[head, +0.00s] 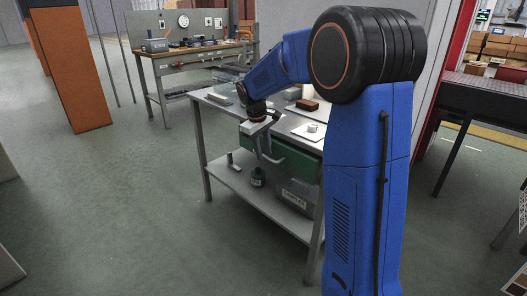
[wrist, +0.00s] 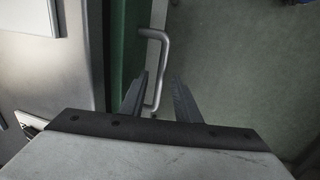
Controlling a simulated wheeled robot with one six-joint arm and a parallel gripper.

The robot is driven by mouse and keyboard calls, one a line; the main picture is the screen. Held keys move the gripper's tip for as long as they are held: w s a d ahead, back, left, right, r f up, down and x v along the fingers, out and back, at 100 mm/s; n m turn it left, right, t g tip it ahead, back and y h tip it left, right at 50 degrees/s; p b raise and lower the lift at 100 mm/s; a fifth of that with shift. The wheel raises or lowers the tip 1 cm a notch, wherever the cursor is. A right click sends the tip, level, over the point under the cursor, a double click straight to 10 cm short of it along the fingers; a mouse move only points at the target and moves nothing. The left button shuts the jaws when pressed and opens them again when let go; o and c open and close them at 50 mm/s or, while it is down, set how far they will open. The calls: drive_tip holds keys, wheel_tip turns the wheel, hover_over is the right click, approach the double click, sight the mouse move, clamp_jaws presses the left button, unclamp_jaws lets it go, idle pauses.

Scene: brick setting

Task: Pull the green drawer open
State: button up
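The green drawer (head: 297,160) sits under the top of a grey metal workbench, its front partly hidden behind my arm. In the wrist view its green front (wrist: 122,50) runs along the left of centre, with a grey bar handle (wrist: 163,62) standing out from it. My gripper (head: 268,160) is in front of the drawer. In the wrist view my gripper (wrist: 162,88) is open, with the near part of the handle between its two fingers, closer to the left finger. Whether a finger touches the handle I cannot tell.
The workbench top (head: 284,124) carries a brown block (head: 307,104) and a small white piece. Another bench (head: 195,55) stands behind.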

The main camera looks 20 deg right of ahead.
clamp_jaws()
drive_tip(key=s+a, duration=0.3)
drive_tip(key=a, duration=0.7)
drive_tip(key=s+a, duration=0.4)
drive_tip(key=a, duration=0.6)
drive_tip(key=s+a, duration=0.4)
drive_tip(key=a, duration=0.6)
drive_tip(key=shift+s+a, duration=0.15)
drive_tip(key=shift+a, duration=0.2)
unclamp_jaws()
drive_tip(key=s+a+r, duration=0.1)
drive_tip(key=a+r, duration=0.2)
drive_tip(key=r, duration=1.4)
